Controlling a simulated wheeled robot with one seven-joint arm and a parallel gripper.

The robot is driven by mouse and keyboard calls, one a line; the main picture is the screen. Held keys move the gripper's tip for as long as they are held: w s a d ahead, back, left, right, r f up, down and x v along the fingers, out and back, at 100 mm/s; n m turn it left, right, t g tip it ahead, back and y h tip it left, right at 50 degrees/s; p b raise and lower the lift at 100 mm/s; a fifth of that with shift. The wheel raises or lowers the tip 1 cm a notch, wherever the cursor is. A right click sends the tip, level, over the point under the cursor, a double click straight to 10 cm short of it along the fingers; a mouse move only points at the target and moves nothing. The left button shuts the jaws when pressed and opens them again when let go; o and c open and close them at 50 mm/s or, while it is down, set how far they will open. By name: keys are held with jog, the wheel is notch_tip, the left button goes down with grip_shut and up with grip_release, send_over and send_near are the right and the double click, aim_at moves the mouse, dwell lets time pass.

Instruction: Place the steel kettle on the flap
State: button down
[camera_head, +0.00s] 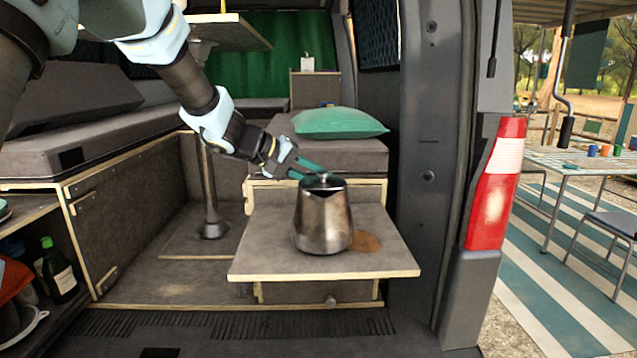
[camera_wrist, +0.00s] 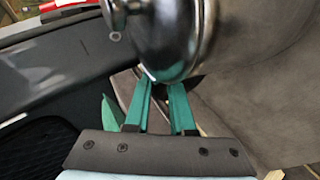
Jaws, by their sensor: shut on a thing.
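The steel kettle (camera_head: 322,220) stands upright at the middle of the flap (camera_head: 260,252) in the head view, its base on or just above the board; I cannot tell which. In the wrist view the kettle (camera_wrist: 185,45) fills the upper middle. My gripper (camera_head: 308,170) reaches in from the upper left with teal fingers at the kettle's upper back. In the wrist view my gripper (camera_wrist: 165,90) has its two teal fingers at the kettle's near side, shut on it. The part between the fingertips is hidden behind the kettle body.
A brown round patch (camera_head: 366,242) lies on the flap right of the kettle. A green cushion (camera_head: 340,122) sits on the seat behind. A table leg (camera_head: 208,190) stands to the left. The van's pillar (camera_head: 430,180) borders the right. The flap's front right is clear.

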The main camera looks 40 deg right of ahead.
jog(key=shift+f, duration=0.2)
jog(key=c, duration=0.8)
grip_release()
jog(key=shift+f, duration=0.1)
jog(key=shift+o, duration=0.2)
